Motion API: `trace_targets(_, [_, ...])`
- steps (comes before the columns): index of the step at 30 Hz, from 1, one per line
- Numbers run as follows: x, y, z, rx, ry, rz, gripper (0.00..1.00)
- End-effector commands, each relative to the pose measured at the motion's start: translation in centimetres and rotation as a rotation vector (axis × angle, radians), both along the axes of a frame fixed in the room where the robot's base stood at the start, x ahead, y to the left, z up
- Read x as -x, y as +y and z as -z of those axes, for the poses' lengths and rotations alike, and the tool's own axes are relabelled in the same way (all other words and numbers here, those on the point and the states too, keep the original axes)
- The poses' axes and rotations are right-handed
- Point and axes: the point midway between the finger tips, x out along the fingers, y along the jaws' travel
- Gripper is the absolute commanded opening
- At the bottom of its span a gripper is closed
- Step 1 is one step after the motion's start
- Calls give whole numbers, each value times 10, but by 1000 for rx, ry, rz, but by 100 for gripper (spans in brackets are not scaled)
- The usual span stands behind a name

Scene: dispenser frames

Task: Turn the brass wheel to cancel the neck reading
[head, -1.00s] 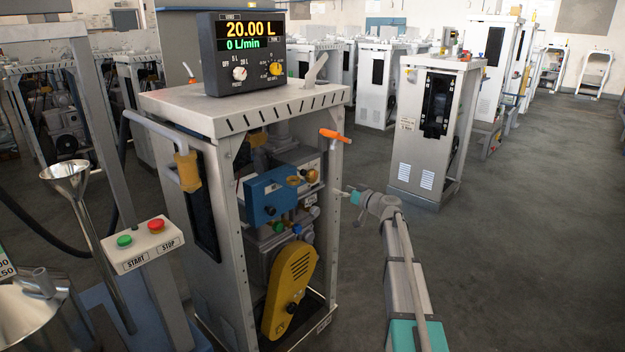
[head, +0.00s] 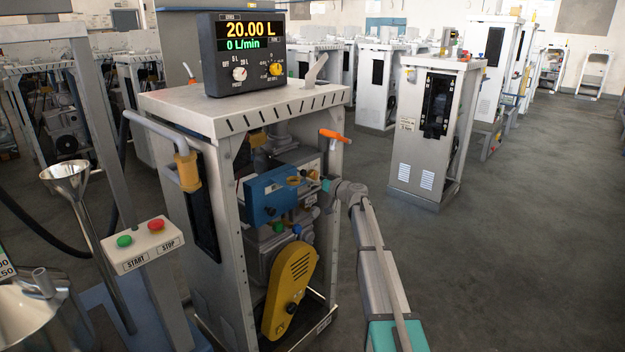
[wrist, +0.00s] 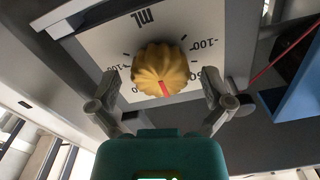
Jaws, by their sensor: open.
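The brass wheel (wrist: 160,70) is a ribbed yellow knob on a white dial plate (wrist: 112,38) marked mL, with -100 toward the right. The plate appears upside down in the wrist view. A red mark on the wheel points down the picture, toward my gripper's body. My gripper (wrist: 160,85) is open, one finger to each side of the wheel, with visible gaps. In the head view my gripper (head: 326,185) reaches into the dispenser frame from the right, by the blue box (head: 268,198). The wheel is hard to make out there. The display (head: 248,38) reads 20.00 L and 0 L/min.
An orange-handled lever (head: 335,135) juts from the frame's right post, above my gripper. A yellow belt guard (head: 290,288) is below the blue box. In the wrist view a blue part (wrist: 295,95) is at the right. Open floor (head: 480,270) lies right of my arm.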

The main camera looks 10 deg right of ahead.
Motion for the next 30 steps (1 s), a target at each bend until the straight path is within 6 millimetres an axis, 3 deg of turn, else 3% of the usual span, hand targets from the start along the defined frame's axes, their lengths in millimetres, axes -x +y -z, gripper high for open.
trace_targets(16, [-10,7,0,0,0,0,98])
trace_targets(27, [-10,7,0,0,0,0,29])
trace_targets(30, [-10,7,0,-1,1,0,27])
